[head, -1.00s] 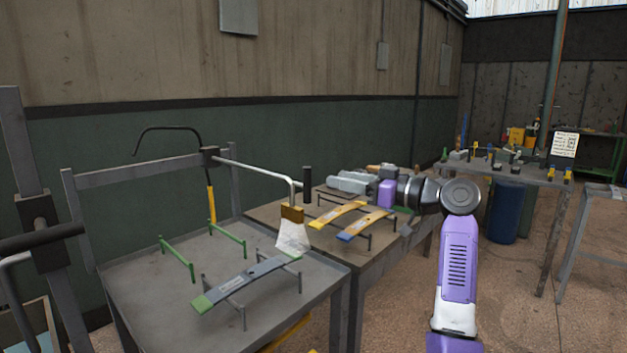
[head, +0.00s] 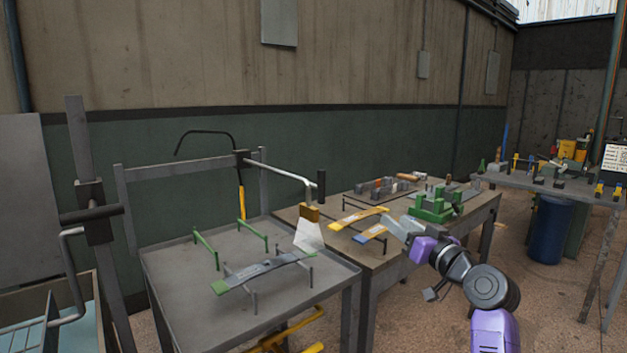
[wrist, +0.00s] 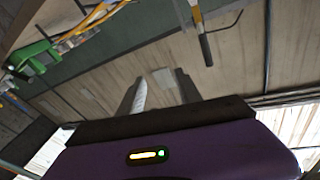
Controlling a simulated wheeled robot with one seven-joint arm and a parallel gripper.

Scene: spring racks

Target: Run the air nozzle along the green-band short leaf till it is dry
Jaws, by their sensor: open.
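A grey leaf with a green end (head: 262,272) lies on low supports on the metal tray table (head: 190,308). A gold-topped head with a pale, flared lower part (head: 309,231) hangs from a bent grey pipe above the leaf's right end; I cannot tell whether it touches. A black curved hose with a yellow lower part (head: 241,201) stands behind the tray; which of these is the air nozzle is unclear. My gripper (head: 398,229) is open and empty, above the wooden bench, right of the leaf and apart from it. Its spread fingers show in the wrist view (wrist: 158,88).
The wooden bench (head: 375,262) holds yellow leaves (head: 358,217), a green fixture (head: 432,207) and grey blocks. Two green bars (head: 206,248) stand behind the leaf. A black upright frame (head: 95,200) is at left. Open floor lies at lower right.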

